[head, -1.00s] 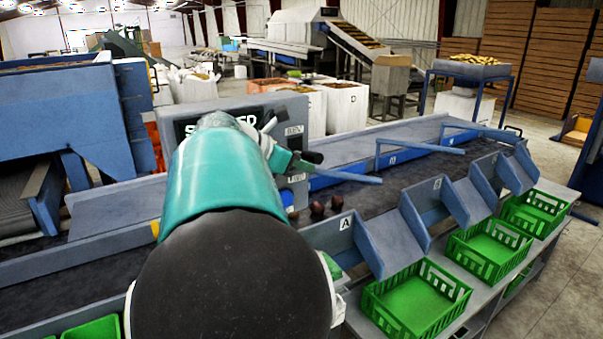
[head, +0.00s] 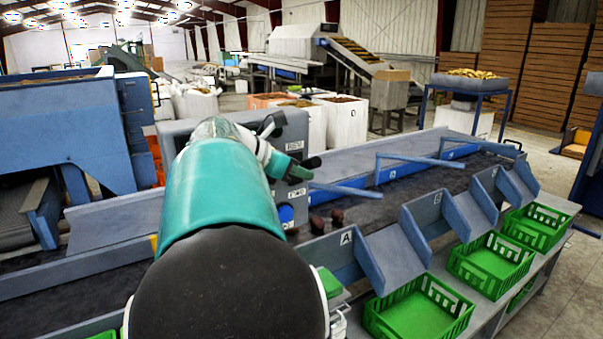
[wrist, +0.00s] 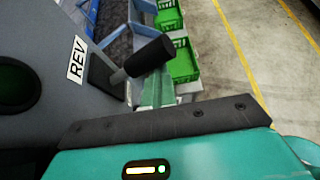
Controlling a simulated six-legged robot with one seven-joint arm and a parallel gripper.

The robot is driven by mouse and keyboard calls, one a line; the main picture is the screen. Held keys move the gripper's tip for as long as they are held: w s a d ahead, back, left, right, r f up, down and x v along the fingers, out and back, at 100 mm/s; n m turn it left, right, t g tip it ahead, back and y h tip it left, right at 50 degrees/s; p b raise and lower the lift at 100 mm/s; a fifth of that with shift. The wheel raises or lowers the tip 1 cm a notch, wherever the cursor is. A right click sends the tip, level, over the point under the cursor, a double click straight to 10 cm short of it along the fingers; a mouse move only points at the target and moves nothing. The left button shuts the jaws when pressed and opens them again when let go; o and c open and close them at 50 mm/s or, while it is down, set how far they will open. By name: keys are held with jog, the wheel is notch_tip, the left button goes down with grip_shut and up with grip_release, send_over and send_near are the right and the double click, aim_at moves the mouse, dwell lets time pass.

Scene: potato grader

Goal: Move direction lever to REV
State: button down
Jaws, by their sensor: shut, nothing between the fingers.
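In the head view the knob (head: 313,162) sticks out from the grey control panel, closer to the REV label (head: 294,146) than to the lower label (head: 296,193). My gripper (head: 297,173) is shut and empty, just below the knob. In the wrist view its green finger (wrist: 159,92) lies right under the knob; I cannot tell whether they touch. My arm hides much of the panel.
A dark conveyor (head: 390,200) with a few potatoes (head: 327,220) runs past the panel. Blue dividers and green crates (head: 418,305) line its near side. Blue diverter arms (head: 420,160) stretch over the belt.

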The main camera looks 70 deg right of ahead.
jog(key=shift+r, duration=0.3)
jog(key=v, duration=1.3)
jog(key=shift+w+a, duration=0.25)
jog(key=shift+w, duration=0.05)
jog(key=shift+f, duration=0.1)
jog(key=w+a+f+m+t+y, duration=0.15)
jog(key=w+a+f+t, duration=0.25)
jog(key=a+f, duration=0.45)
jog(key=w+a+f+m+t+y, duration=0.15)
jog(key=w+a+f+t, duration=0.35)
jog(key=a, duration=0.6)
jog(key=a+f+m+t+y, duration=0.1)
jog(key=a+f+m+y, duration=0.1)
jog(key=a, duration=0.5)
jog(key=s+a+f+m+t+y, duration=0.1)
jog(key=a+f+m+t+y, duration=0.1)
jog(key=a+f, duration=0.3)
jog(key=s+a+f+m+t+y, duration=0.1)
jog(key=a+f+m, duration=0.2)
jog(key=a, duration=0.6)
jog(key=shift+a+f+y, duration=0.25)
jog(key=shift+y, duration=0.15)
